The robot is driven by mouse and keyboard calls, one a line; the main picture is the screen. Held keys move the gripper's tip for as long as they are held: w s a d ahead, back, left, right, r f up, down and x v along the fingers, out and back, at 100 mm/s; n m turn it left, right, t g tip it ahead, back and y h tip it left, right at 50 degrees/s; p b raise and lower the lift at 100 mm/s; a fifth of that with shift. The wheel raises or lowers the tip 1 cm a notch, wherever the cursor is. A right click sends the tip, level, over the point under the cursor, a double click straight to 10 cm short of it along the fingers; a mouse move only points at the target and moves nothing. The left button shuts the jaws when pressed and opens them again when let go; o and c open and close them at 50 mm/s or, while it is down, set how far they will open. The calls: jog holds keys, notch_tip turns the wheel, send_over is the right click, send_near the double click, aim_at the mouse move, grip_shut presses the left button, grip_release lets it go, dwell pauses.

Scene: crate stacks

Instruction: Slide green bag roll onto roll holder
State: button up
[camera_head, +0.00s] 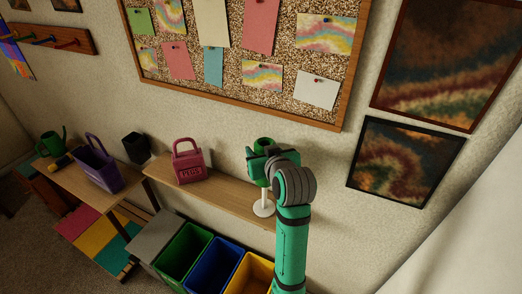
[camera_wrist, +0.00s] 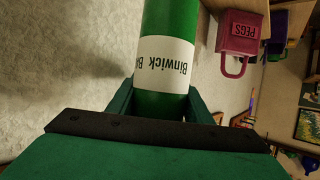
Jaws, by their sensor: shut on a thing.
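The green bag roll (camera_wrist: 165,104) has a white label reading "Binwick" and stands between the fingers of my gripper (camera_wrist: 160,112) in the wrist view. In the head view, the roll's round green top (camera_head: 264,141) shows just above my gripper (camera_head: 262,163), which is shut on it. The white roll holder (camera_head: 263,209) stands on the right end of the wooden shelf, with its round base and a short piece of post visible directly below my gripper. My gripper hides the roll's lower part and the holder's upper part. I cannot tell whether the roll is around the post.
A pink PEGS bag (camera_head: 188,165) stands on the shelf (camera_head: 225,194) left of the holder. A black cup (camera_head: 136,148), purple basket (camera_head: 98,163) and green watering can (camera_head: 50,144) are farther left. Green, blue (camera_head: 213,265) and yellow bins stand below. The wall is close behind.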

notch_tip(320, 180, down, 9)
dwell(4.3)
jog(key=shift+d+f, duration=0.1)
jog(key=shift+f, duration=0.05)
jog(key=shift+f, duration=0.75)
jog(key=shift+f, duration=0.25)
jog(key=shift+f, duration=1.15)
jog(key=o, duration=1.3)
jog(key=shift+c, duration=0.2)
jog(key=v, duration=1.1)
